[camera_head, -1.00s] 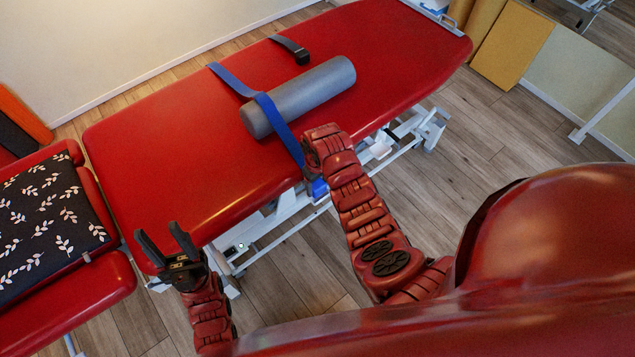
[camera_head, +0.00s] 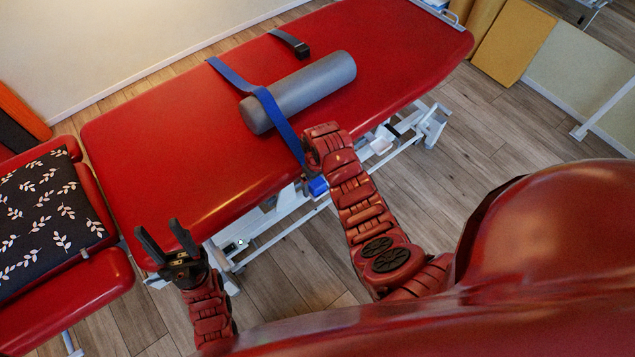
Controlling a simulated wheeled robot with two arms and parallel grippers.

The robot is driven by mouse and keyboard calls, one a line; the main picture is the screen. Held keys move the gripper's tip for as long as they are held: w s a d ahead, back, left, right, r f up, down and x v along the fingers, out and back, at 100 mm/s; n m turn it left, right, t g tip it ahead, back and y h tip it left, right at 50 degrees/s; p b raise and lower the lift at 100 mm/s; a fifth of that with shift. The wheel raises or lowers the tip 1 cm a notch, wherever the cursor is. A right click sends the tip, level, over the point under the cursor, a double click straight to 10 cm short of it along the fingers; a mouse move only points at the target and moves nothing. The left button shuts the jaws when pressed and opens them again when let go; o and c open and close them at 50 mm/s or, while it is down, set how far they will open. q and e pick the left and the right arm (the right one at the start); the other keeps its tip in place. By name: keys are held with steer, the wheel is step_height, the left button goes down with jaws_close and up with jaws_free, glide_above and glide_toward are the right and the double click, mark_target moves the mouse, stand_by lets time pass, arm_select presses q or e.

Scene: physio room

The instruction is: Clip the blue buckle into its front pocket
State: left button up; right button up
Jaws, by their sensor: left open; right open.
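A blue strap (camera_head: 271,104) runs over the grey roller (camera_head: 311,88) on the red treatment table (camera_head: 180,150) and down its near side. A blue piece, likely the buckle (camera_head: 318,186), shows at the strap's lower end below the table edge, partly hidden by my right arm. My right gripper is hidden behind its own wrist beside the strap's lower end. My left gripper (camera_head: 163,240) is open and empty near the table's near left corner, its fingers pointing up in the picture. No front pocket can be made out.
A short black strap (camera_head: 290,43) lies on the table behind the roller. A black cushion with white leaves (camera_head: 45,215) lies on the red section at left. White table frame bars (camera_head: 285,229) run below the near edge. The table's left half is clear.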

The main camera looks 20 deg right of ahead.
steer(key=shift+r, duration=0.45)
step_height(320, 180, up, 6)
steer(key=shift+r, duration=0.25)
step_height(320, 180, up, 10)
steer(key=p, duration=0.6)
